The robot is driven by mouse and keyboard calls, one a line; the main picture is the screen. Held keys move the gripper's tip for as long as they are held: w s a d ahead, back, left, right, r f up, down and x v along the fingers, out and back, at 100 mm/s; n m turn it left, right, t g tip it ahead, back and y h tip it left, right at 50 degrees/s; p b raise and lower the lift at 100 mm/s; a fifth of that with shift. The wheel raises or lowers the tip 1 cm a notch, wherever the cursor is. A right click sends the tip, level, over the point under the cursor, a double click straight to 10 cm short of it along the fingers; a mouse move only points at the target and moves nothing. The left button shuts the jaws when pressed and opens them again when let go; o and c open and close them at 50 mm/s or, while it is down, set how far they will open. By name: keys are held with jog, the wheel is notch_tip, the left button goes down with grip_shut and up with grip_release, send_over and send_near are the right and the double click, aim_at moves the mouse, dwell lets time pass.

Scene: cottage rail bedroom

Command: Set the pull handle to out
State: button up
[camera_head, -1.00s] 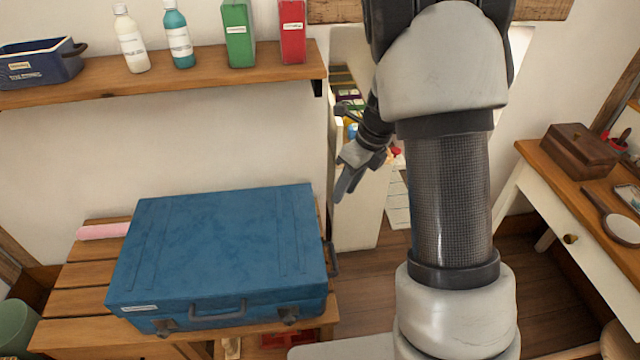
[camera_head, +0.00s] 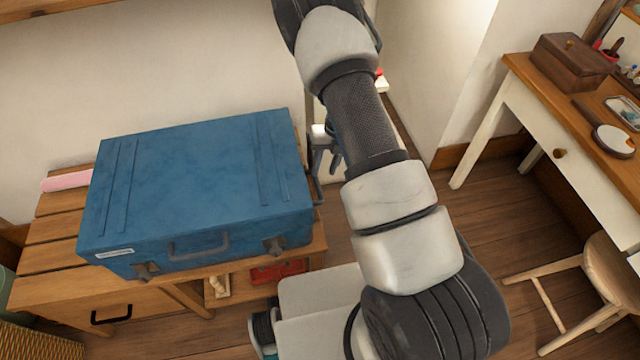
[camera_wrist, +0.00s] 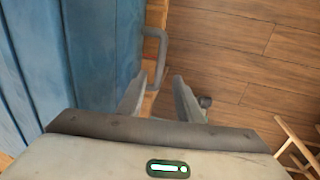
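A blue suitcase (camera_head: 195,185) lies flat on a slatted wooden bench. A dark grey pull handle (camera_wrist: 161,52) sticks out from its right side; it also shows in the head view (camera_head: 316,184). My gripper (camera_wrist: 160,80) is open, with its fingers pointing toward the handle in the wrist view. The handle's near end appears between the fingertips, closer to the left finger; I cannot tell whether they touch. In the head view my gripper (camera_head: 325,160) is beside the case's right edge, partly hidden by my arm.
The slatted bench (camera_head: 50,240) has a drawer with a black handle (camera_head: 110,315). A pink roll (camera_head: 67,181) lies left of the case. A white-legged table (camera_head: 580,175) and a wooden stool (camera_head: 610,270) stand at right. Wooden floor (camera_head: 480,220) between is clear.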

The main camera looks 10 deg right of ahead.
aim_at(319, 186)
jog(key=f, duration=0.3)
jog(key=a+f+b, duration=0.1)
jog(key=f, duration=0.3)
jog(key=shift+a, duration=0.2)
grip_shut()
